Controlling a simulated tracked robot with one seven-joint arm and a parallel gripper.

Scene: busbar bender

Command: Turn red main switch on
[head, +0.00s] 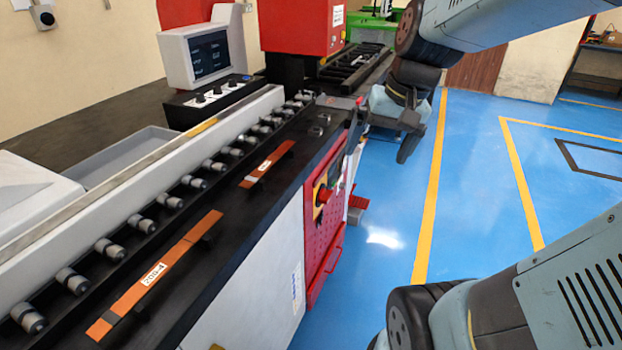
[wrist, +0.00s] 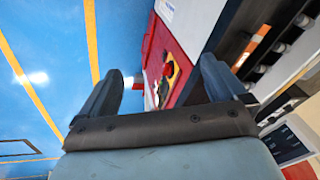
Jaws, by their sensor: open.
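The red main switch (head: 323,195) is a red knob on a yellow backing, set in the red front panel (head: 322,225) of the black-topped machine. It also shows in the wrist view (wrist: 168,70), beyond the space between my fingers. My gripper (wrist: 161,72) is open and empty, with its two dark fingers well apart. In the head view my gripper (head: 406,149) hangs over the blue floor, to the right of and above the panel. It looks clear of the switch. The exact turn position of the knob is too small to tell.
The machine's black bench (head: 230,205) carries copper bars (head: 160,272) and a row of grey rollers (head: 168,201). A monitor (head: 205,55) and control box (head: 210,98) stand behind. A red handle (head: 326,272) projects low on the panel. Blue floor (head: 385,215) is open to the right.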

